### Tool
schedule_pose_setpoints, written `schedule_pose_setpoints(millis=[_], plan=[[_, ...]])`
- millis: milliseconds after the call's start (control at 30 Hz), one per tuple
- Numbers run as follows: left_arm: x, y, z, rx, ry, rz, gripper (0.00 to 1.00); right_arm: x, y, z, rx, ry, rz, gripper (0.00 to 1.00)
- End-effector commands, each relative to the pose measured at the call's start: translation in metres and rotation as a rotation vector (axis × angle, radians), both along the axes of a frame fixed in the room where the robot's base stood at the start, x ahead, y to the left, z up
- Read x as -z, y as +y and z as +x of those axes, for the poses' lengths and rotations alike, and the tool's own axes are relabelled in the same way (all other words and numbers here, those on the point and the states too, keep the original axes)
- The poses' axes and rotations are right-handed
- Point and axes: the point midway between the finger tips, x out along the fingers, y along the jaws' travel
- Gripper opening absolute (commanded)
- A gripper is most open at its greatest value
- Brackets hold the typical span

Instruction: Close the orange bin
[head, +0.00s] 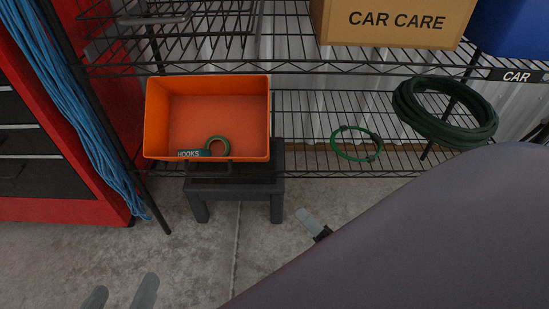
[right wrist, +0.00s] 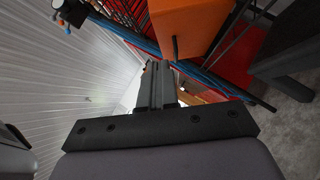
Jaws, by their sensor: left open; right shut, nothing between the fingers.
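The orange bin (head: 160,118) is open in the head view, its inside exposed from above, with a dark handle (head: 208,168) at its front. In it lie a green ring (head: 217,146) and a packet marked HOOKS (head: 194,154). Part of the bin also shows at the top of the right wrist view (right wrist: 188,25). My left gripper (head: 120,294) is open at the bottom left of the head view, apart from the bin. My right gripper (head: 307,220) is shut and empty, to the lower right of the bin and apart from it. My forearm hides the lower right.
A black stool (head: 235,187) stands beneath and behind the bin. A wire shelf (head: 300,102) holds a dark green hose coil (head: 446,132), a thin green ring (head: 357,143) and a CAR CARE box (head: 392,22). A red cabinet (head: 107,211) stands left. Floor in front is clear.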

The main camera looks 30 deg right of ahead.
Motion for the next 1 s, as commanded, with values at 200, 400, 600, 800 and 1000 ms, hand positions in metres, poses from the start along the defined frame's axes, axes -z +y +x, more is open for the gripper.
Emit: schedule_pose_setpoints(millis=[200, 400, 600, 800, 1000], plan=[[-0.001, -0.001, 0.0, 0.001, 0.002, -0.002, 1.0, -0.014, 0.007, 0.022, -0.001, -0.009, -0.002, 0.0], [0.0, 0.001, 0.0, -0.001, -0.005, 0.004, 1.0, -0.033, 0.019, 0.06, -0.001, -0.009, -0.001, 0.0], [0.002, 0.003, -0.001, -0.005, -0.017, 0.017, 1.0, -0.051, 0.023, 0.091, -0.001, -0.007, -0.005, 0.0], [0.002, 0.004, -0.001, -0.008, -0.023, 0.023, 1.0, -0.066, 0.013, 0.105, -0.001, -0.003, -0.003, 0.0], [0.001, 0.004, -0.001, -0.009, -0.028, 0.025, 1.0, -0.07, 0.01, 0.109, 0.0, -0.002, -0.001, 0.0]])
